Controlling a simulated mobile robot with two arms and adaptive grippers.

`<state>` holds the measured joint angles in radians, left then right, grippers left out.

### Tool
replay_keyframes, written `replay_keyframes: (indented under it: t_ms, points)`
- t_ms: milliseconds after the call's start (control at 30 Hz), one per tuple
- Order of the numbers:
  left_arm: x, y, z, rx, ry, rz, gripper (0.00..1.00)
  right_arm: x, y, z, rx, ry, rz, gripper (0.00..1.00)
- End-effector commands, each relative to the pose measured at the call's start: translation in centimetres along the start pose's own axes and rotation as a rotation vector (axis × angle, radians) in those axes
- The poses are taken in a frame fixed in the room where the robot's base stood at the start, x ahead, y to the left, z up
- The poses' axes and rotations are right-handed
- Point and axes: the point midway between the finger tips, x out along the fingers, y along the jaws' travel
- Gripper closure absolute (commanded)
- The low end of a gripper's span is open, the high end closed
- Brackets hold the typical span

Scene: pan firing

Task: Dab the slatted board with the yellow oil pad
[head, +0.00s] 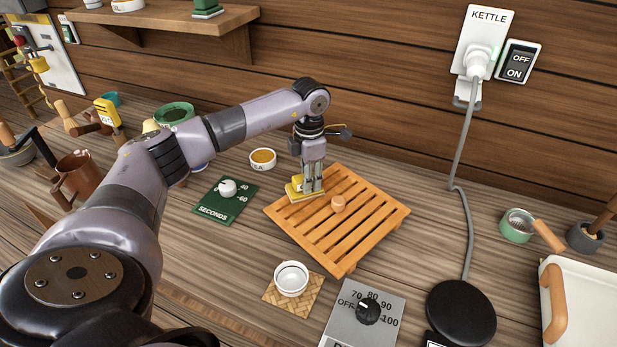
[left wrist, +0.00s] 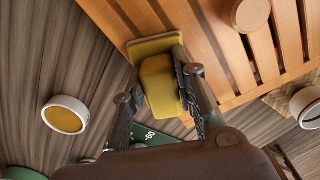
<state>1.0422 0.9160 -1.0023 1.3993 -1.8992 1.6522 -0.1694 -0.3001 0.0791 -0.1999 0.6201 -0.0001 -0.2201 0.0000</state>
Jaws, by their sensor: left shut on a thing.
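The slatted board (head: 362,235) is orange wood and lies on the table in the middle of the head view. It also fills the upper right of the left wrist view (left wrist: 228,62). My left gripper (head: 313,190) points down at the board's far left corner and is shut on the yellow oil pad (head: 296,190). In the left wrist view the pad (left wrist: 158,82) sits between both fingers, its flat base over the board's edge. I cannot tell whether it touches the slats. A small round wooden piece (head: 338,203) stands on the board. My right gripper is not in view.
A tub of yellow stuff (head: 263,159) stands behind the board. A green seconds dial (head: 226,199) lies left. A white cup on a woven mat (head: 272,292) and a temperature dial (head: 367,311) are in front. A black kettle base (head: 462,312) with cord stands right.

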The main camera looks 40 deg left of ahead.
Motion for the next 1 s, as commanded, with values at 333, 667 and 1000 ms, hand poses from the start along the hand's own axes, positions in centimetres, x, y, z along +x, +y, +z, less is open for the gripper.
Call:
replay_keyframes:
  t_ms: [333, 667, 1000]
  points:
    - [0.6, -0.6, 0.1, 0.0, 0.008, -0.002, 1.0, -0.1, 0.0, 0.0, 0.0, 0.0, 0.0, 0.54]
    - [0.9, 0.2, -0.3, -0.001, 0.009, -0.002, 1.0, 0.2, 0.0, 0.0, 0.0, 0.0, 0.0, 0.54]
    - [0.9, 0.7, -0.6, -0.005, 0.011, 0.003, 1.0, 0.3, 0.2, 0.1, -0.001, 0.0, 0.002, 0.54]
